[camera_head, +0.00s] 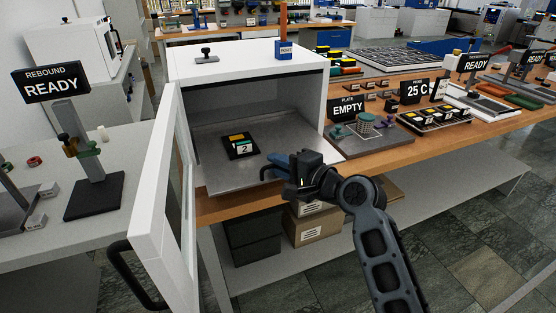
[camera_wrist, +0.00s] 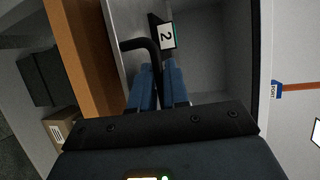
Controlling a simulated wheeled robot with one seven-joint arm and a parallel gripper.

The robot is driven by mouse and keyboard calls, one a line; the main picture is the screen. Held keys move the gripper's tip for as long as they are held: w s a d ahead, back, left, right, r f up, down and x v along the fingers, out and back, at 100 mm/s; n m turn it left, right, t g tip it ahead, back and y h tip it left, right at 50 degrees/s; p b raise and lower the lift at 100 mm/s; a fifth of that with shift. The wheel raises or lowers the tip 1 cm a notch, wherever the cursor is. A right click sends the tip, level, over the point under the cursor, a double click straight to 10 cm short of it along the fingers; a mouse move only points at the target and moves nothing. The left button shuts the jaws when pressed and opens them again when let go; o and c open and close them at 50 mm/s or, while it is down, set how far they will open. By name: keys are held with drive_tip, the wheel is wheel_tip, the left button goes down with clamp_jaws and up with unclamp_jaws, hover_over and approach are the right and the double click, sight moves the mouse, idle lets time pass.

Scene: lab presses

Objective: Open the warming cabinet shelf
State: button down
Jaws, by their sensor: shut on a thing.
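The white warming cabinet (camera_head: 245,62) stands on the wooden bench, with its door (camera_head: 165,190) swung open to the left. A dark plate with a yellow patch and a "2" label (camera_head: 243,148) lies on the shelf, and the label also shows in the wrist view (camera_wrist: 167,36). My gripper (camera_head: 273,161) is at the shelf's front right. In the wrist view its blue fingers (camera_wrist: 158,72) are closed around the black curved shelf handle (camera_wrist: 141,42), partly hidden between them.
The door's black handle (camera_head: 140,280) juts out at the lower left. To the right on the bench are an "EMPTY" plate station (camera_head: 347,107) and several instruments. Boxes (camera_head: 315,222) sit beneath the bench. The floor in front is open at the right.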

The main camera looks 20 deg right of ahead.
drive_tip(key=shift+s, duration=0.2)
drive_tip(key=shift+f, duration=0.1)
drive_tip(key=c, duration=1.5)
unclamp_jaws()
drive_tip(key=shift+b+v, duration=0.5)
drive_tip(key=shift+v, duration=3.45)
